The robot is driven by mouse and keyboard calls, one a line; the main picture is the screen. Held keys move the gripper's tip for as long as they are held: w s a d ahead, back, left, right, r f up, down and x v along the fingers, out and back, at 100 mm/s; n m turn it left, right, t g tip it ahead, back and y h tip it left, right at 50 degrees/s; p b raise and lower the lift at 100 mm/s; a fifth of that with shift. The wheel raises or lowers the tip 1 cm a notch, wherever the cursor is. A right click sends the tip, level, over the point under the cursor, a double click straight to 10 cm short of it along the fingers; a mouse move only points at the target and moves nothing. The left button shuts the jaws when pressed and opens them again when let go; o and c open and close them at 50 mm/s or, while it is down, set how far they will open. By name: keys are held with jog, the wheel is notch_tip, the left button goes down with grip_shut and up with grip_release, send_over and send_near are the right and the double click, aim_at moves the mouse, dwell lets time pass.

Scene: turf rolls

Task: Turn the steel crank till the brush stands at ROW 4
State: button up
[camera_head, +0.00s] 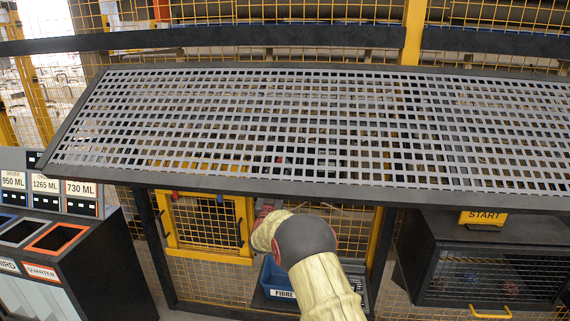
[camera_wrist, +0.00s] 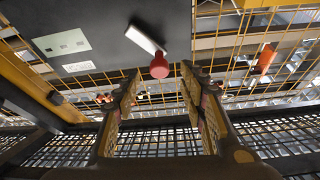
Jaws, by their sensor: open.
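In the wrist view a pale steel crank arm (camera_wrist: 146,40) with a red knob (camera_wrist: 159,67) sits on the underside of a dark panel (camera_wrist: 110,45). My gripper (camera_wrist: 160,74) is open, and the knob shows between its two fingertips. The fingers appear apart from the knob; how far away it is I cannot tell. In the head view my arm reaches in beneath the sloping mesh top, and my gripper is hidden there. I cannot make out the brush or a ROW 4 mark in either view.
A sloping steel mesh top (camera_head: 330,125) with a dark frame spans the head view above my arm. A yellow-framed mesh door (camera_head: 208,222) is left of my arm, a blue FIBRE bin (camera_head: 277,278) below it. A dark START cabinet (camera_head: 490,262) stands right, an order-bin unit (camera_head: 95,262) left.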

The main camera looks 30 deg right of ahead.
jog(key=b+x, duration=0.1)
jog(key=x, duration=0.6)
jog(key=shift+f, duration=0.1)
jog(key=shift+c, duration=0.7)
grip_shut()
